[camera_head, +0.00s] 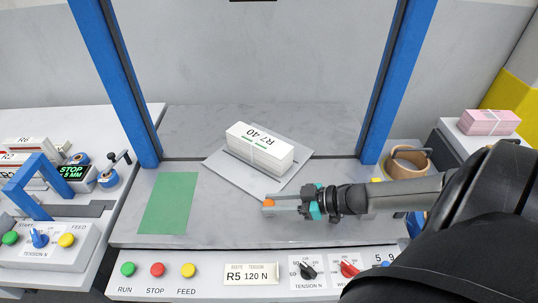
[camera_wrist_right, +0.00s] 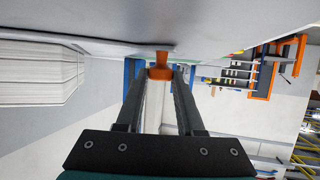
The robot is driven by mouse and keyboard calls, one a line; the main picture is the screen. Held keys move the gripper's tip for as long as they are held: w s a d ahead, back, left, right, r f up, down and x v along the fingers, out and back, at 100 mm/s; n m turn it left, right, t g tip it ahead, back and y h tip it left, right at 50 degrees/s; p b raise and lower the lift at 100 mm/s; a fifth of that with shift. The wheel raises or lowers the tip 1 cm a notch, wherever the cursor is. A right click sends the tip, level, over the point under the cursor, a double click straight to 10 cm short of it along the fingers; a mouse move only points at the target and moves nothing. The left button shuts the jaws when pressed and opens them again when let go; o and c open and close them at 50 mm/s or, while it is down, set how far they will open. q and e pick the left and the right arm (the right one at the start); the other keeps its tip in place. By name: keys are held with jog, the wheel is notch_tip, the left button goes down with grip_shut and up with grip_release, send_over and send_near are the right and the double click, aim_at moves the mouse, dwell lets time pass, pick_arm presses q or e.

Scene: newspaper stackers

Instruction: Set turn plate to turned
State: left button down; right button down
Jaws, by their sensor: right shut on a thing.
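The turn plate (camera_head: 226,168) is a flat grey square on the work table. It lies at an angle to the table's front edge. A white strapped stack of newspapers (camera_head: 258,149) labelled R7 40 sits on it, turned the same way. My right gripper (camera_head: 271,205) comes in from the right at the plate's front corner. It is shut on a small orange knob (camera_head: 268,203). In the right wrist view the orange knob (camera_wrist_right: 160,67) is between the fingertips, below a grey surface. The white stack (camera_wrist_right: 40,70) shows at the left there. My left gripper is not in view.
A blue frame (camera_head: 120,85) stands over the table. A green mat (camera_head: 167,203) lies left of the plate. The front panel holds buttons, dials and an R5 120 N card (camera_head: 250,274). A tape roll (camera_head: 408,160) and a pink bundle (camera_head: 489,122) are at right.

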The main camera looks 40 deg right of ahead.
jog(key=shift+s+d, duration=0.1)
dwell(0.4)
jog(key=c, duration=0.5)
grip_release()
jog(key=shift+c, duration=0.2)
jog(key=shift+p+v, duration=1.25)
jog(key=shift+v, duration=2.5)
